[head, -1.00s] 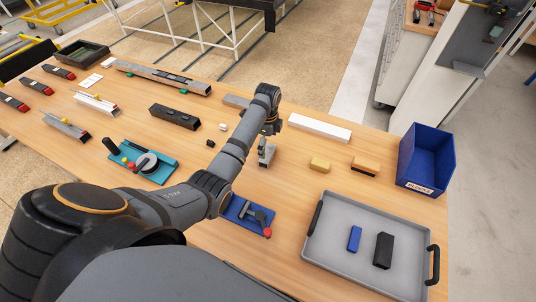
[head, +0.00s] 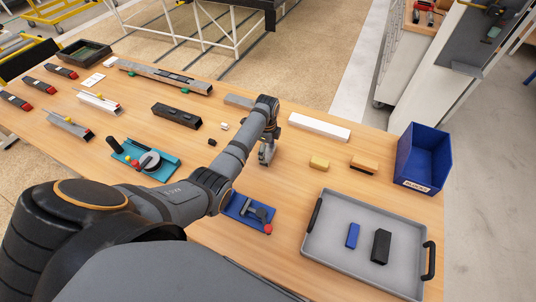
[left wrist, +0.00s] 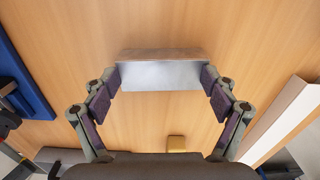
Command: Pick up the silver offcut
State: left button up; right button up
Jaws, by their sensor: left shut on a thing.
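The silver offcut (left wrist: 160,75) is a smooth bright metal block, seen between my fingertips in the left wrist view. My left gripper (left wrist: 160,82) is shut on it, with one finger pad against each end. In the head view my left gripper (head: 267,153) points down over the middle of the wooden table; the offcut is hard to make out there among the fingers. I cannot tell how far the offcut is above the table. My right gripper is not in view.
A blue fixture (head: 246,210) is in front of the gripper. Behind lie a grey block (head: 238,101) and a white bar (head: 319,127). Yellow (head: 319,162) and orange (head: 364,164) blocks lie to the right, before a blue bin (head: 424,160) and a grey tray (head: 333,258).

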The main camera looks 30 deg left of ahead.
pick_arm(q)
jog(key=shift+s+f, duration=0.15)
jog(key=shift+f, duration=0.1)
jog(key=shift+r, duration=0.3)
jog(key=c, duration=0.3)
jog(key=shift+w+r, duration=0.2)
jog(key=shift+r, duration=0.45)
jog(key=c, duration=1)
jog(key=s+r, duration=0.1)
jog(key=r, duration=0.1)
jog(key=s+d+r, duration=0.1)
jog(key=s+r, duration=0.1)
jog(key=r, duration=0.1)
jog(key=s+r+b, duration=0.1)
jog(key=s+r, duration=0.1)
jog(key=shift+s+d+r, duration=0.1)
jog(key=shift+d+r, duration=0.05)
jog(key=shift+d, duration=0.2)
grip_shut()
jog(key=s+d+r+p, duration=0.2)
jog(key=s+r+p, duration=0.1)
jog(key=s+p, duration=0.3)
jog(key=shift+s+d+r, duration=0.35)
jog(key=shift+s, duration=0.65)
jog(key=o, duration=1.6)
grip_release()
